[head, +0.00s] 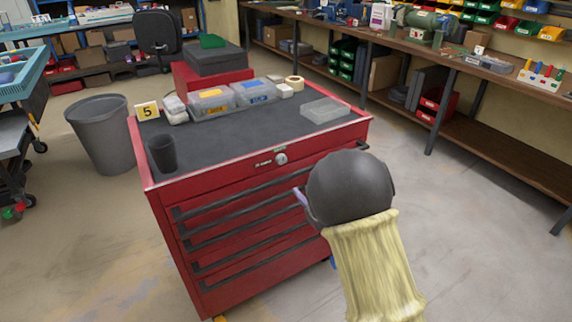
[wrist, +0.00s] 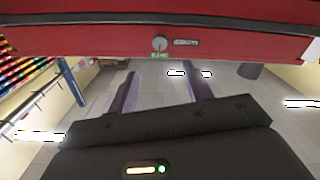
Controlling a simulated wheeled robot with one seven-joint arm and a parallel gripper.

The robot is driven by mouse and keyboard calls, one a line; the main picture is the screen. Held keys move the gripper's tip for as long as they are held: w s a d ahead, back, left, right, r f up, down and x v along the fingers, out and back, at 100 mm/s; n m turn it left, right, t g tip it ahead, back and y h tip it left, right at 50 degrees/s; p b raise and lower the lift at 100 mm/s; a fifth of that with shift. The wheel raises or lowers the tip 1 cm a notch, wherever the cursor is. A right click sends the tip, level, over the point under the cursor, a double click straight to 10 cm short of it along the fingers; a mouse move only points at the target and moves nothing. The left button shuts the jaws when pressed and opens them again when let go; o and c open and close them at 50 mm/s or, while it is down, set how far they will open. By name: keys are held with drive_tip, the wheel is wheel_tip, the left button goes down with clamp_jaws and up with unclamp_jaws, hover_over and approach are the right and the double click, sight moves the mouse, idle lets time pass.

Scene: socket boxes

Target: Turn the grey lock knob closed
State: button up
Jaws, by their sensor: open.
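The grey lock knob (head: 281,159) is on the top front strip of the red tool cabinet (head: 210,180), just under the cabinet's top edge. It also shows in the wrist view (wrist: 159,44), upside down, with a small green label beside it. My gripper (wrist: 158,82) is open and empty; its two purple fingers are spread apart, short of the knob and apart from it. In the head view my dark wrist and yellow-sleeved arm are to the right of the knob and hide most of the gripper. The cabinet's drawers are shut.
On the cabinet top stand a dark cup (head: 162,153), clear boxes (head: 212,102), a clear lid-like case (head: 325,110) and a tape roll (head: 295,83). A grey bin (head: 104,132) stands left of it. A workbench (head: 480,70) runs behind on the right. Floor on the right is clear.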

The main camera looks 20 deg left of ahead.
sight(283, 161)
drive_tip(key=x, duration=1.2)
drive_tip(key=shift+w+a, duration=0.2)
drive_tip(key=shift+w, duration=0.05)
drive_tip(key=shift+c, duration=0.2)
drive_tip(key=c, duration=0.9)
